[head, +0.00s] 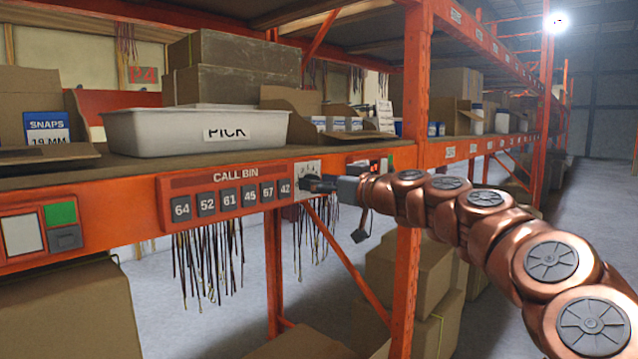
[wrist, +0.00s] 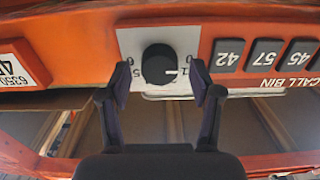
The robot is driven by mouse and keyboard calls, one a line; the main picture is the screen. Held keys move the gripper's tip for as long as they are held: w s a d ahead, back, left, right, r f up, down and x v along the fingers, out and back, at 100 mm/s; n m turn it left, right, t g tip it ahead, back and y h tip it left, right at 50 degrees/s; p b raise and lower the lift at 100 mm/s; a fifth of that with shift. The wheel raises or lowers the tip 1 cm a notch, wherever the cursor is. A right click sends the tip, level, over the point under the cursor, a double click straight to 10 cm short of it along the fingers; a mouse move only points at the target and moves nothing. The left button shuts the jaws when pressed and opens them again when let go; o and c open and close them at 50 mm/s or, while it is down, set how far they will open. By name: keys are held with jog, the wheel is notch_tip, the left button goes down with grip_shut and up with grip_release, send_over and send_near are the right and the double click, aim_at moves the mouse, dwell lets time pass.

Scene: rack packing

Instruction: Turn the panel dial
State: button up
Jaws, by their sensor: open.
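The panel dial (wrist: 159,65) is a round black knob with a white pointer line, on a pale plate (wrist: 186,40) fixed to the orange rack beam. In the wrist view the pointer faces right, toward a printed mark partly hidden by a finger. My gripper (wrist: 162,82) is open, with one finger on each side of the dial and gaps visible between. In the head view my gripper (head: 318,185) reaches the plate from the right, and the dial (head: 306,181) is partly hidden behind its fingers. I cannot tell how far the fingertips are from the plate.
The call bin panel (head: 222,178) with several numbered buttons is beside the dial plate. A white pick bin (head: 130,128) and cardboard boxes stand on the shelf above. An orange upright (head: 411,130) stands near my arm. Cords (head: 208,262) hang below the beam.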

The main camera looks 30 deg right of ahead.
jog(key=shift+c, duration=0.2)
jog(key=shift+a, duration=0.1)
jog(key=c, duration=1.1)
jog(key=shift+d+f+m+p, duration=0.1)
jog(key=shift+m+p, duration=1.75)
jog(key=shift+m, duration=2.1)
jog(key=shift+d+f+m+p, duration=0.1)
jog(key=shift+m+p, duration=1.7)
jog(key=shift+m, duration=2.1)
jog(key=shift+d+f+m+p, duration=0.1)
jog(key=shift+m+p, duration=1.75)
jog(key=shift+m, duration=2.1)
